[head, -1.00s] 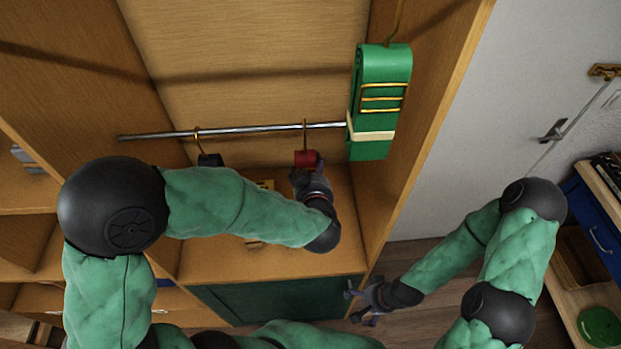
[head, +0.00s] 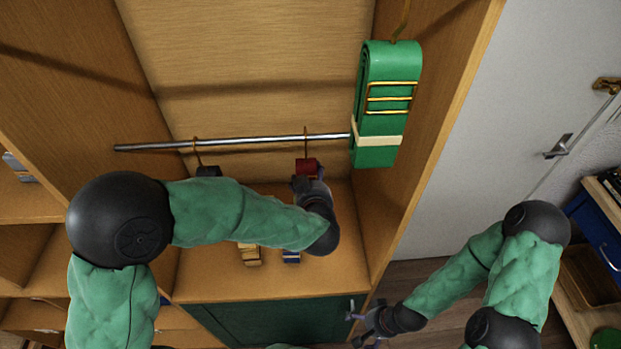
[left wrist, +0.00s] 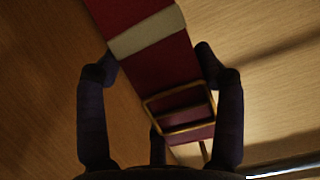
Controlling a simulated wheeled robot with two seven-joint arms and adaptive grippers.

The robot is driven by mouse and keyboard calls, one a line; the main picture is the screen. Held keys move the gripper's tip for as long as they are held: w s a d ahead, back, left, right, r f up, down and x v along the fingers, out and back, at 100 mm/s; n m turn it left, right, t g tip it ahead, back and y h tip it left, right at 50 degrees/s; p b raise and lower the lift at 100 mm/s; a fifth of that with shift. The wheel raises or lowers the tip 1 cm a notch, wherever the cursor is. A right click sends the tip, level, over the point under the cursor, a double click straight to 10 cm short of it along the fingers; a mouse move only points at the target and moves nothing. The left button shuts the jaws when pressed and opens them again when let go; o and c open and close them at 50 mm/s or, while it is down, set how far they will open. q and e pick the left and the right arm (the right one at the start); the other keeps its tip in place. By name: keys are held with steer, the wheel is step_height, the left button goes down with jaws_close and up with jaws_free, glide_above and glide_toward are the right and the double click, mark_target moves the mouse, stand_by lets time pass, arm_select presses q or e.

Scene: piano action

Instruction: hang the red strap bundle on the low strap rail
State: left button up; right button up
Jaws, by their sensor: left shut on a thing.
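The red strap bundle (head: 306,168) has a gold wire hook that reaches up to the silver rail (head: 240,141) in the head view. The hook overlaps the rail; I cannot tell whether it bears on it. My left gripper (head: 308,182) is shut on the bundle from below and hides its lower part. In the left wrist view the red bundle (left wrist: 150,65), with a cream band and gold buckle, runs tilted between the fingers (left wrist: 160,80). My right gripper (head: 362,326) is low, outside the cabinet, empty, with its fingers spread.
A black bundle (head: 208,170) hangs from the rail to the left. A large green bundle (head: 382,110) hangs higher at the right. A tan item (head: 249,255) and a blue item (head: 291,257) lie on the shelf (head: 215,285) below. The rail between the hooks is clear.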

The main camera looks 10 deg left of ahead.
arm_select(q)
steer(key=shift+f, duration=0.2)
steer(key=o, duration=1.4)
steer(key=v, duration=1.2)
